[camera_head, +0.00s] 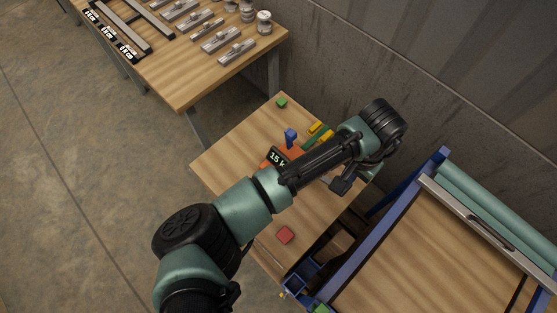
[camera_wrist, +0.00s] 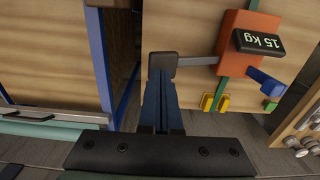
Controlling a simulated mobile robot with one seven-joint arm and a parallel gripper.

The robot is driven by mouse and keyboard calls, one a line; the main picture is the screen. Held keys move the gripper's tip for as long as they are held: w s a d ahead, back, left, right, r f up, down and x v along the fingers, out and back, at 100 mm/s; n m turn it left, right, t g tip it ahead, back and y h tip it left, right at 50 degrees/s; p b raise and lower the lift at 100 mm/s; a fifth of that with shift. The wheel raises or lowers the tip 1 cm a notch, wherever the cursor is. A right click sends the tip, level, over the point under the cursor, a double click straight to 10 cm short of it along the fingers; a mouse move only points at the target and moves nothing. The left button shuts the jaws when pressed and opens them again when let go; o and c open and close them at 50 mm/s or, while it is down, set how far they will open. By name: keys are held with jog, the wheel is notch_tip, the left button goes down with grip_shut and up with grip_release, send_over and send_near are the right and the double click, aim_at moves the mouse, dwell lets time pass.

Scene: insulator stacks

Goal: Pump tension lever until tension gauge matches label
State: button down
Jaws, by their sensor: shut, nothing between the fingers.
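An orange tensioner (camera_wrist: 235,52) sits on the small wooden table. A black plate reading "15 kg" (camera_wrist: 259,42) is on it, upside down in the wrist view; the arm partly covers it in the head view (camera_head: 277,158). I cannot tell a separate gauge from the label. A grey lever bar (camera_wrist: 197,62) runs left from the tensioner to a dark square knob (camera_wrist: 163,60). My gripper (camera_wrist: 162,78) is shut and empty, its fingertips at the knob's near edge; touching or not is unclear. In the head view my gripper (camera_head: 341,186) is right of the tensioner.
A blue piece (camera_wrist: 265,84), yellow blocks (camera_wrist: 214,102) and a green strap (camera_wrist: 222,90) adjoin the tensioner. A green block (camera_head: 282,103) and a red block (camera_head: 285,235) lie on the small table (camera_head: 232,150). A blue-framed bench (camera_head: 395,212) stands right; a parts table (camera_head: 180,85) behind.

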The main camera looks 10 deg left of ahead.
jog(key=shift+f+b, duration=1.75)
jog(key=shift+f, duration=1.15)
notch_tip(320, 180, up, 6)
jog(key=p, duration=0.6)
jog(key=shift+f, duration=0.1)
